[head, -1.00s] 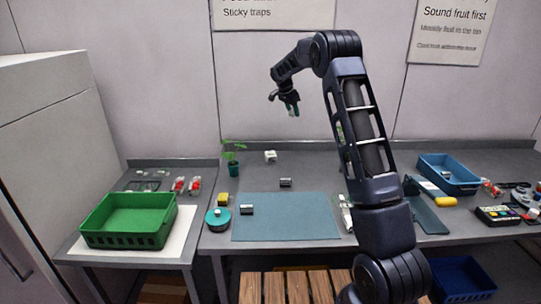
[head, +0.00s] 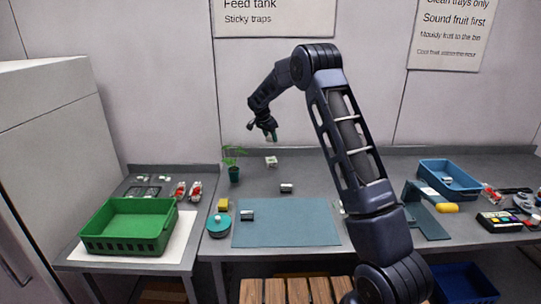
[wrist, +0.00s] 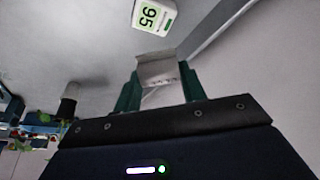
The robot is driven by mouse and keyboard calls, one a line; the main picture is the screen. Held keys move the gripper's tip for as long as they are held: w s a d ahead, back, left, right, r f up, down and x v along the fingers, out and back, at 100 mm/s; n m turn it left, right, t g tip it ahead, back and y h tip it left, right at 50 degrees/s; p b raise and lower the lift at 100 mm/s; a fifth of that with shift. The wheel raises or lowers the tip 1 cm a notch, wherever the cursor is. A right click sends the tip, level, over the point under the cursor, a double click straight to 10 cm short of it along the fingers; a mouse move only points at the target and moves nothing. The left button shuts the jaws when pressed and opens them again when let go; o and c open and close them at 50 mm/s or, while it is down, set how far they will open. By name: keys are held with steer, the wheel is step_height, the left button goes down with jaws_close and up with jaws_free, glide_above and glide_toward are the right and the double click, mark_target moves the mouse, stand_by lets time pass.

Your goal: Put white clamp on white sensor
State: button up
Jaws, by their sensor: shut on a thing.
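My gripper (head: 270,136) is in the air above the back of the table. In the wrist view its green fingers (wrist: 157,92) are shut on the white clamp (wrist: 156,68), a pale, folded-looking piece at the fingertips. The white sensor (head: 271,161) stands at the back of the table, just below the gripper in the head view. In the wrist view the white sensor (wrist: 154,16) shows "95" on its face, beyond the clamp and apart from it. The clamp is too small to make out in the head view.
A potted plant (head: 234,172) stands left of the sensor. A small dark and silver block (head: 287,188) lies in front of it. A blue-grey mat (head: 290,225), a green crate (head: 105,241) and a blue crate (head: 436,172) are further off. The table around the sensor is mostly clear.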

mark_target(272, 159)
step_height(272, 159, down, 10)
steer(key=shift+r, duration=0.15)
stand_by(0.4)
steer(key=o, duration=0.9)
steer(key=shift+o, duration=0.2)
